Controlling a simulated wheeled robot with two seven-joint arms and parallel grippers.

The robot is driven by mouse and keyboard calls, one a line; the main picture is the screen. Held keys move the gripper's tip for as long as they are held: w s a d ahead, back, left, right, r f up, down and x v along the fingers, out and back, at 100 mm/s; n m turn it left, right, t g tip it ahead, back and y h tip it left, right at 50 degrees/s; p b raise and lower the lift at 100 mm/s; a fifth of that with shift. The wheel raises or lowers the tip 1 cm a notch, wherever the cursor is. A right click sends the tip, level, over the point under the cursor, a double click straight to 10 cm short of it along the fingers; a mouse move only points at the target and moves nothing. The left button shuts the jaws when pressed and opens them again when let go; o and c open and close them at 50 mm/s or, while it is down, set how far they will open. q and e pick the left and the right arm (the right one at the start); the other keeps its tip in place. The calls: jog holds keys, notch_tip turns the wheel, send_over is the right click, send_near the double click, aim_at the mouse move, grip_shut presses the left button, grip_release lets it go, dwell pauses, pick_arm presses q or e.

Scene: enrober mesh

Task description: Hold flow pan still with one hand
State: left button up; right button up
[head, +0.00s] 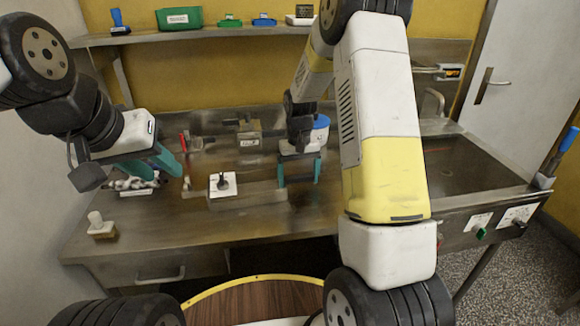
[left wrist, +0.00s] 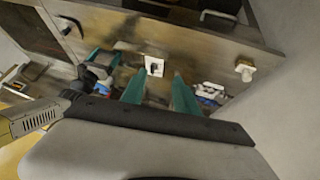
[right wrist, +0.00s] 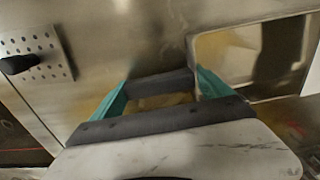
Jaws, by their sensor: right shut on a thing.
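A shallow steel body (head: 262,196), which I take to be the flow pan, stands on the steel worktop, with a white plate and black knob (head: 222,184) at its left part. My right gripper (head: 299,172) is over its right end, pointing down. In the right wrist view my right gripper (right wrist: 158,92) has its teal fingers wide apart on either side of a dark grey bar (right wrist: 160,84), apparently part of the pan. The exact contact is unclear. My left gripper (head: 165,163) is open and empty to the left, above the worktop, apart from the pan.
A sink (head: 465,170) lies to the right. A red-handled tool (head: 186,141) and a metal block (head: 248,133) stand behind. A small white-topped block (head: 100,227) sits at the front left corner. A shelf (head: 220,36) with green and blue items runs along the back.

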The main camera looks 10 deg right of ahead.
pick_arm(q)
jog(key=o, duration=0.9)
jog(key=shift+w, duration=0.1)
jog(key=m+g+y, duration=0.7)
jog(key=m, duration=1)
send_over(187, 180)
jog(key=d, duration=0.5)
notch_tip(187, 180, down, 8)
jog(key=shift+t, duration=0.3)
jog(key=x, duration=1.2)
jog(key=shift+w+d+f, duration=0.1)
jog(key=shift+w, duration=0.1)
jog(key=c, duration=1.4)
